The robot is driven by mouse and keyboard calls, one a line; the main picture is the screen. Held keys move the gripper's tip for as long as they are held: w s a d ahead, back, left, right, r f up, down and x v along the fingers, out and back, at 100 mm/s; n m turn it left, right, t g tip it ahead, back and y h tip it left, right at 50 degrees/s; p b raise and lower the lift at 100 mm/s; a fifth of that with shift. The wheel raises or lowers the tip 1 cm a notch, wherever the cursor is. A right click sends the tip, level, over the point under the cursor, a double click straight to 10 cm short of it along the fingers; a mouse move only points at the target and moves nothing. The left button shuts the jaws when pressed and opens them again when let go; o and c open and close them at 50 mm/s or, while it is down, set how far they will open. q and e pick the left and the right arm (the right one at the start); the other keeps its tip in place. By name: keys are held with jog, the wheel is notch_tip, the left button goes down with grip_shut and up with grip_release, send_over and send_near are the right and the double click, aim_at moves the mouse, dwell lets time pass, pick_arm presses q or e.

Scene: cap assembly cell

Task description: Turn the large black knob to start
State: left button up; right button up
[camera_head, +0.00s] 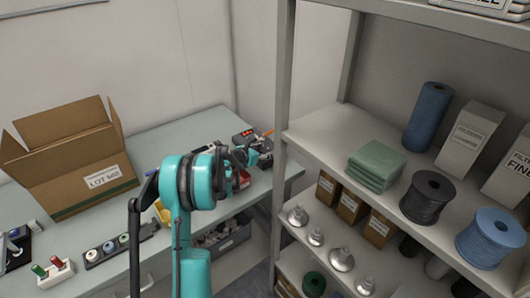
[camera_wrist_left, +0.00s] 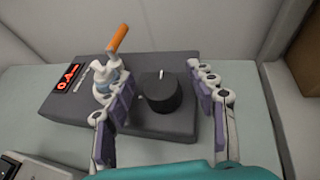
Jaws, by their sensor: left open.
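The large black knob (camera_wrist_left: 160,95) stands on top of a dark grey box (camera_wrist_left: 170,66) in the left wrist view, with a white pointer mark on it. My left gripper (camera_wrist_left: 158,82) is open, with one finger on each side of the knob; I cannot tell whether either finger touches it. In the head view my left gripper (camera_head: 252,154) is at the box, at the far right end of the bench, and hides the knob. My right gripper is not in view.
The box has a red lit display (camera_wrist_left: 67,77) and a fitting with an orange handle (camera_wrist_left: 118,38) close to the left finger. A cardboard box (camera_head: 75,165) stands on the bench (camera_head: 150,140). A shelf rack (camera_head: 284,90) rises right of my arm.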

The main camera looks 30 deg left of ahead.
pick_arm(q)
jog(key=c, duration=1.2)
jog(key=shift+o, duration=0.2)
jog(key=shift+d+f+n+y, duration=0.1)
jog(key=shift+d+n+y, duration=0.05)
jog(key=shift+n+y, duration=1.05)
jog(key=shift+n+y+b, duration=0.55)
jog(key=shift+n+y, duration=0.25)
jog(key=shift+y, duration=0.3)
jog(key=shift+n+g+y, duration=0.3)
jog(key=o, duration=1.2)
jog(key=shift+a, duration=0.2)
jog(key=shift+c, duration=0.2)
jog(key=v, duration=1.2)
